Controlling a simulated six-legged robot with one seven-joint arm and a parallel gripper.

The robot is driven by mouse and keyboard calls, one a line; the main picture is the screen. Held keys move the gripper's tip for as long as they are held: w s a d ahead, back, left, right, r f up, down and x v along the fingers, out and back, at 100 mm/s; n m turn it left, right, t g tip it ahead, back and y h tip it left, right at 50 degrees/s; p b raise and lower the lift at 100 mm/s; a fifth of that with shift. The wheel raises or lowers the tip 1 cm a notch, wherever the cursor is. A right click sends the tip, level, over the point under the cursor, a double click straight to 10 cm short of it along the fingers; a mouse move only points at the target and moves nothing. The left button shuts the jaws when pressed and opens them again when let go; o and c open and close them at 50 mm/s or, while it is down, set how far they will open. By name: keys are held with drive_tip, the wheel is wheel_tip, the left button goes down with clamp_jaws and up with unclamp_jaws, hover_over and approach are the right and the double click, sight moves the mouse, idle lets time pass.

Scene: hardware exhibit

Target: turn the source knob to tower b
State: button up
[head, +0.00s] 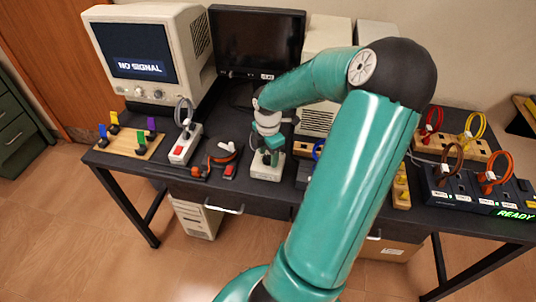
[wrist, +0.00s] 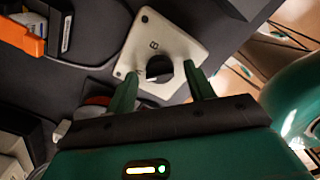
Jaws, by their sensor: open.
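The source knob (wrist: 186,70) appears as a dark round shape on a small pale switch box (wrist: 165,30) in the wrist view. The same box (head: 266,176) stands near the table's front edge in the head view, under my gripper (head: 269,157). In the wrist view my gripper (wrist: 160,72) is open, its two green fingers reaching over the near part of the box on either side of the knob. I cannot tell whether they touch it.
A beige monitor (head: 145,60) reads "NO SIGNAL"; a black flat screen (head: 257,40) stands behind the box. A dock reading "READY" (head: 470,187) is right. My arm covers the middle.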

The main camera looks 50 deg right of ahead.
drive_tip(key=shift+f, duration=0.3)
drive_tip(key=c, duration=1)
drive_tip(key=shift+o, duration=0.2)
